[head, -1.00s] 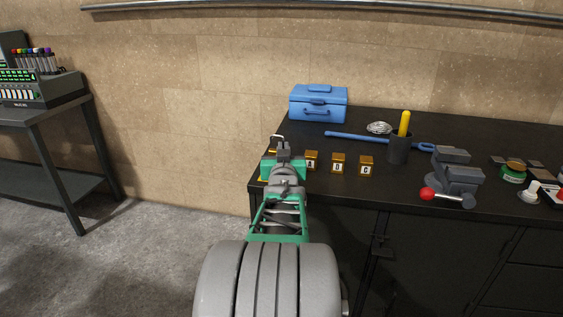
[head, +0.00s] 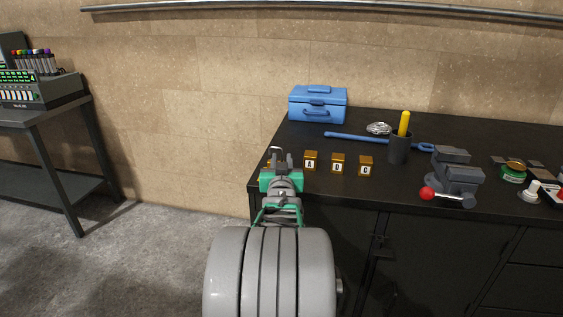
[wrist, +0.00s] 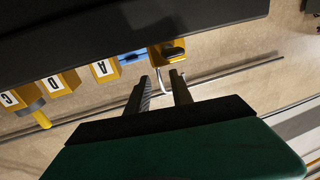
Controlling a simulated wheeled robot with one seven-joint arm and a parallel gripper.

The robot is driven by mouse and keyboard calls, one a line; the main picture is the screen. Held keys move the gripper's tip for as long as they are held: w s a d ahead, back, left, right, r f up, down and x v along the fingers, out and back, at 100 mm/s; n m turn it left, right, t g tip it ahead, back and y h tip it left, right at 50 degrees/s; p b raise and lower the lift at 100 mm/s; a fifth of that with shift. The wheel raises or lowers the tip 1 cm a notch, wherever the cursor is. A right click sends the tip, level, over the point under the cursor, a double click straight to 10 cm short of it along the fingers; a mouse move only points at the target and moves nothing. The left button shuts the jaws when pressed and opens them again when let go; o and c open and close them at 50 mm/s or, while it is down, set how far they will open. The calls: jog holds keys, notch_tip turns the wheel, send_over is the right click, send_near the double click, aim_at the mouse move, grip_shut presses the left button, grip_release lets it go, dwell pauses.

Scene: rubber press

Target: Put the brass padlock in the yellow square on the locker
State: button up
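The brass padlock (wrist: 157,55) stands on the black locker top with its silver shackle up. In the head view its shackle (head: 274,149) shows just beyond my gripper (head: 281,158), which hides most of the body. In the wrist view, which is turned upside down, my gripper (wrist: 161,82) has its two dark fingers apart. The shackle shows between and beyond the fingertips, and neither finger seems to press on it.
A blue toolbox (head: 318,105) is behind. A dark cup (head: 398,149) and a vise (head: 455,178) are farther right. The locker's left edge is close.

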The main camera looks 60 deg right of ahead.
jog(key=shift+r+p, duration=0.35)
jog(key=v, duration=1.2)
jog(key=w+a+f+n+y, duration=0.2)
jog(key=w+a+f+y, duration=0.25)
jog(key=a, duration=0.35)
jog(key=w+a+f+n+y, duration=0.35)
jog(key=w+a+f, duration=0.2)
jog(key=a, duration=0.25)
jog(key=s+a+f+n+g+y, duration=0.1)
jog(key=s+a+f+g+y, duration=0.1)
jog(key=a, duration=0.5)
jog(key=s+a+f+n+g+y, duration=0.2)
jog(key=s+a+g, duration=0.1)
jog(key=a, duration=0.5)
jog(key=s+a+f+n+g+y, duration=0.2)
jog(key=s+a+f+g, duration=0.1)
jog(key=a, duration=0.5)
jog(key=shift+s+a+y, duration=0.25)
jog(key=shift+s+y, duration=0.15)
jog(key=shift+s, duration=0.1)
jog(key=shift+d+n, duration=0.1)
jog(key=shift+n, duration=0.15)
